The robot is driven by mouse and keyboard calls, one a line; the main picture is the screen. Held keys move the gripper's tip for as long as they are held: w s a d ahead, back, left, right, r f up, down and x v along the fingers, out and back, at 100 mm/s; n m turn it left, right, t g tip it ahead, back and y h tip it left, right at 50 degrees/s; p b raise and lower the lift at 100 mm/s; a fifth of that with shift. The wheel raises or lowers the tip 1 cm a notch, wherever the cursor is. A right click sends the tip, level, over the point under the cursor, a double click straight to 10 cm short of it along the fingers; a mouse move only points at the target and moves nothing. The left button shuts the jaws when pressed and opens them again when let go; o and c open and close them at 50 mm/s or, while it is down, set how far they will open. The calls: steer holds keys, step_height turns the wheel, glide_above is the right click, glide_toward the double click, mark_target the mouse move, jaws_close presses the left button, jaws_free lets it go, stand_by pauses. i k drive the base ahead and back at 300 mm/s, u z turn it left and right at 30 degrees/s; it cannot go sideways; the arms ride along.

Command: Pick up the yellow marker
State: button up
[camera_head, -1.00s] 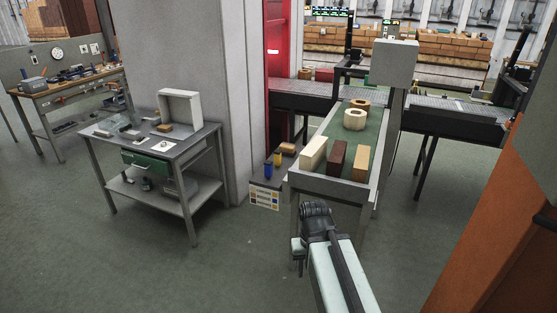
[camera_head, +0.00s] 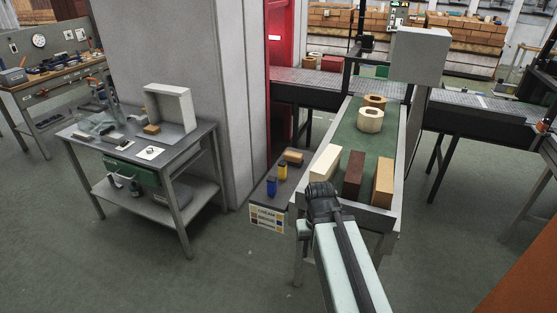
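A small upright yellow object (camera_head: 282,171), which looks like the yellow marker, stands on a grey side shelf (camera_head: 262,195) at the left of the green-topped conveyor table. A blue upright object (camera_head: 271,186) stands just in front and left of it. A small tan brick (camera_head: 293,157) lies behind it. My arm reaches up from the bottom of the view, and my gripper (camera_head: 322,190) is at its dark end, to the right of the yellow object and apart from it in the picture. The fingers are not clear enough to show their opening.
The green-topped table (camera_head: 397,190) holds cream, dark brown and tan blocks and round pieces. A metal workbench (camera_head: 195,140) with small items stands at the left. A grey pillar (camera_head: 235,90) rises behind the shelf. The floor at front left is clear.

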mark_target(282, 165)
steer(key=u, duration=0.5)
steer(key=i, duration=1.5)
steer(key=u, duration=0.95)
steer(key=k, duration=0.8)
steer(key=u, duration=0.15)
steer(key=i, duration=0.9)
steer(key=z, duration=0.1)
